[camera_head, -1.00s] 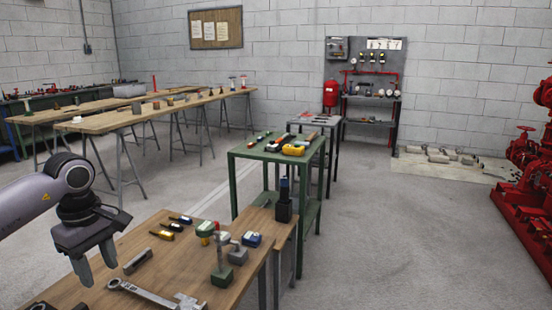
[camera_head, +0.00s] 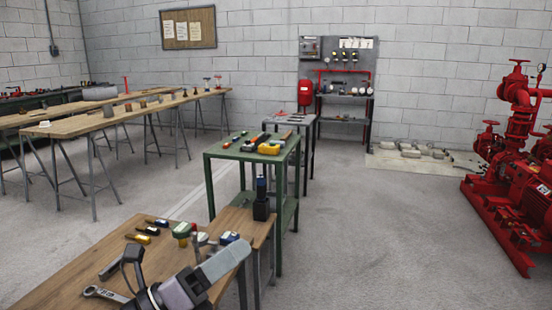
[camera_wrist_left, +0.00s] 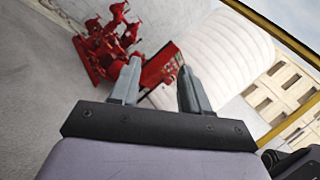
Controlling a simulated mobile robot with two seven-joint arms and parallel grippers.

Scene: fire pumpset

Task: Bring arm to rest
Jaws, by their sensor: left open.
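My left arm comes in at the bottom of the head view, over the front wooden table. Its gripper (camera_head: 228,260) is low in the picture and points up and to the right. In the left wrist view its two grey fingers (camera_wrist_left: 157,88) stand apart with nothing between them. The fingers appear free of the things on the table.
A red pumpset (camera_head: 515,170) is at the right. The floor between is clear.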

